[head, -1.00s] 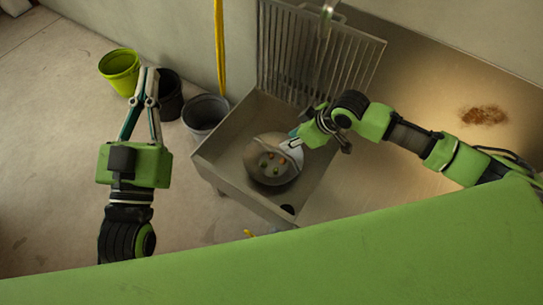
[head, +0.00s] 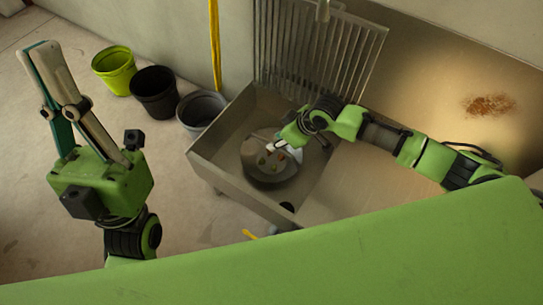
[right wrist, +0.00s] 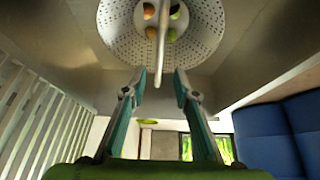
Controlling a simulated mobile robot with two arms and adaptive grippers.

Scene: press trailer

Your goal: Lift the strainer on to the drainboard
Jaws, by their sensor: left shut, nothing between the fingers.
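The strainer (head: 268,171) is a round grey bowl with several small coloured pieces inside, down in the sink basin (head: 215,153). In the right wrist view the perforated strainer (right wrist: 118,35) fills the top, and its thin handle (right wrist: 160,55) points between my fingers. My right gripper (head: 284,145) is over the strainer's upper right edge in the head view. In the wrist view the right gripper (right wrist: 158,78) has its fingers apart on either side of the handle, with gaps showing. My left gripper (head: 38,46) is shut and empty, far left of the sink.
Green (head: 113,70), black (head: 155,92) and grey (head: 201,113) buckets stand on the floor to the left. A yellow pole (head: 214,45) leans by the wall.

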